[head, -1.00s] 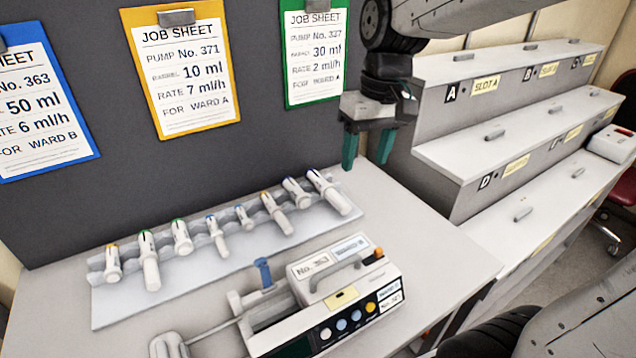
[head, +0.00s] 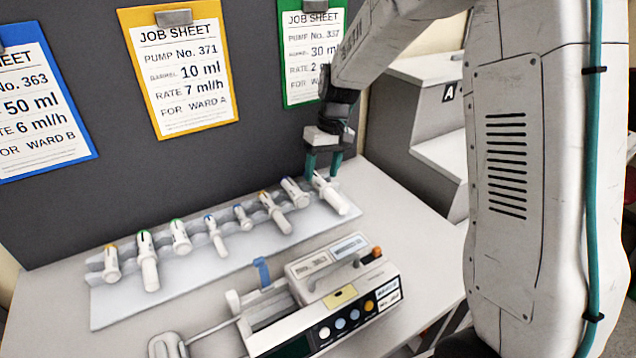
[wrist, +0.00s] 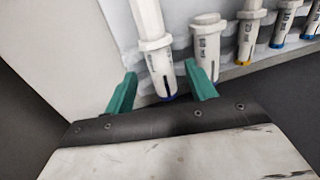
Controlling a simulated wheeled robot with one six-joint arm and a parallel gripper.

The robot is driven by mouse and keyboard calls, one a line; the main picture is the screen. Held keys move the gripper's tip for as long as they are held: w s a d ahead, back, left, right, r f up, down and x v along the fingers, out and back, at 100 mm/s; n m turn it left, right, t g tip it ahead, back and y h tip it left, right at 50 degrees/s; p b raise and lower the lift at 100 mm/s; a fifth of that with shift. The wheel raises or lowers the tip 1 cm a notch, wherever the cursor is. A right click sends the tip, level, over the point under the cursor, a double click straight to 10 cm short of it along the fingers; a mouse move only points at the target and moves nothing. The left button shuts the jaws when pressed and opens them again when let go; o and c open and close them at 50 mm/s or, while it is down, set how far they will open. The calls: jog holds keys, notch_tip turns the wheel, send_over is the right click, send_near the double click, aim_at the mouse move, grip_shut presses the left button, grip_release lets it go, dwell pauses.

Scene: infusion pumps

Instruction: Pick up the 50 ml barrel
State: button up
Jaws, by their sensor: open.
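My gripper (head: 323,175) is open at that barrel's upper end. In the wrist view, the green fingers (wrist: 160,72) stand on either side of its blue-tipped end, and the gap shows no grip on it.
A neighbouring barrel (wrist: 207,45) is close beside one finger. An infusion pump (head: 345,290) lies in front of the rack. Job sheets hang on the dark panel behind; the blue-backed sheet (head: 42,100) reads 50 ml.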

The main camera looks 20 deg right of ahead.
aim_at(320, 178)
jog(key=f, duration=0.3)
jog(key=shift+a+f, duration=0.1)
jog(key=shift+a, duration=0.25)
jog(key=c, duration=0.9)
jog(key=shift+o, duration=0.2)
